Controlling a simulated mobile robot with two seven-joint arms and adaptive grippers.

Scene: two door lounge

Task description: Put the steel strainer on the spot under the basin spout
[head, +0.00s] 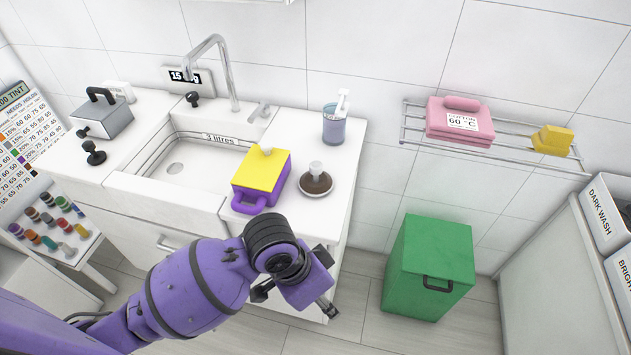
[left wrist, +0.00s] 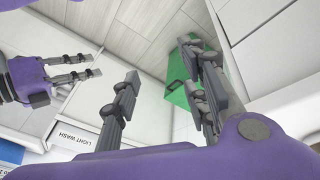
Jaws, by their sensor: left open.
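A round dish-like piece with a steel rim, dark brown inside and a pale knob (head: 316,182), stands on the counter right of the basin; it looks like the strainer, though I cannot be sure.
A yellow-and-purple box (head: 262,178) stands between basin and round piece. A soap dispenser (head: 335,122) stands behind. A grey box (head: 102,118) and a black knob (head: 94,153) are at left. A green bin (head: 428,265) stands on the floor; a wall rack (head: 485,142) is at right.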

